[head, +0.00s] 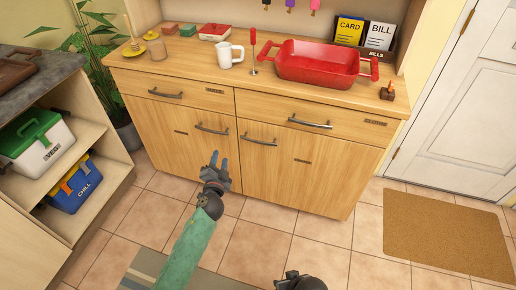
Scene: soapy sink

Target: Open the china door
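The wooden sideboard has two lower doors. The left door (165,135) has a bar handle (211,130) near its upper right corner. The right door (300,180) has a bar handle (259,141) near its upper left corner. Each door has a small dark label, too small to read, so I cannot tell which is the china door. Both doors are shut. My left gripper (220,162) is in front of the doors near their middle seam, below the handles. Its blue fingertips are apart with nothing between them. My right gripper (300,282) shows only partly at the bottom edge.
Two shut drawers (172,99) (325,128) sit above the doors. A red baking dish (318,62), a white mug (229,54) and a card holder stand on top. Left is an open shelf with boxes (35,140). The tiled floor ahead is clear; a brown mat (445,232) lies right.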

